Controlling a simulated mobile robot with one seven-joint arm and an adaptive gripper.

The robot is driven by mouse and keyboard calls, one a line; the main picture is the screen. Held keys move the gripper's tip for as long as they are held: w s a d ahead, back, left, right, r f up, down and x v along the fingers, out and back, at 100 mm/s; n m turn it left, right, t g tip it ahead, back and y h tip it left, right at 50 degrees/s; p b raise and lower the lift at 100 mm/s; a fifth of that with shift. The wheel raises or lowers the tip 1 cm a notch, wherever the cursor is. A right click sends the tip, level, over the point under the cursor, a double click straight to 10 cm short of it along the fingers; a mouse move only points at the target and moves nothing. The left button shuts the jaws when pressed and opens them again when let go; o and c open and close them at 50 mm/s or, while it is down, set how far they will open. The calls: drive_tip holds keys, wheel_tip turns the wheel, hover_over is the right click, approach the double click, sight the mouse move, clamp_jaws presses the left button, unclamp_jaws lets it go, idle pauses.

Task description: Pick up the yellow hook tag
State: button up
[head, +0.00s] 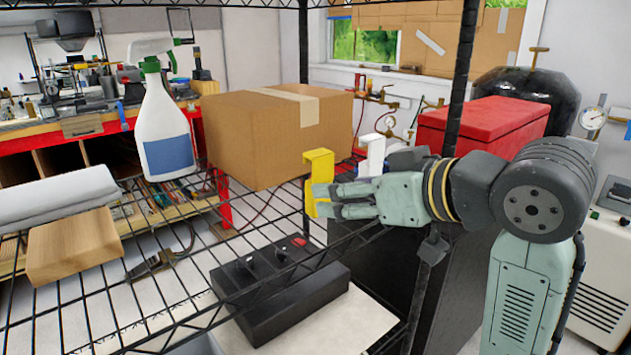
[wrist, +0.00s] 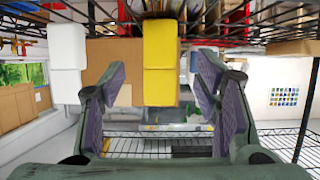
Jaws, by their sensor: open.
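The yellow hook tag (head: 319,163) hangs on the edge of the wire shelf in the head view, its lower part partly covered by my fingers. In the wrist view the yellow hook tag (wrist: 160,45) is upright in the middle, between the two fingers in the picture. My gripper (head: 320,201) is open and level, with its fingertips at the tag's lower part. It also shows in the wrist view (wrist: 161,68), with a finger on each side and a visible gap to the tag. I cannot tell whether the fingertips reach around it.
A white hook tag (head: 372,155) hangs close beside the yellow one; it also shows in the wrist view (wrist: 67,60). A cardboard box (head: 243,140), a spray bottle (head: 162,125) and a wooden block (head: 75,246) stand on the wire shelf (head: 180,268). A black shelf post (head: 462,75) rises near my arm.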

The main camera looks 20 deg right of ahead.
drive_tip(key=shift+f+p+x, duration=0.2)
drive_tip(key=shift+p+x, duration=0.35)
drive_tip(key=shift+x, duration=1.15)
drive_tip(key=shift+f+p+x, duration=0.2)
drive_tip(key=shift+p+x, duration=0.35)
drive_tip(key=shift+x, duration=1.15)
drive_tip(key=shift+s, duration=0.15)
drive_tip(key=c, duration=1.1)
drive_tip(key=shift+r, duration=0.15)
drive_tip(key=shift+c, duration=0.2)
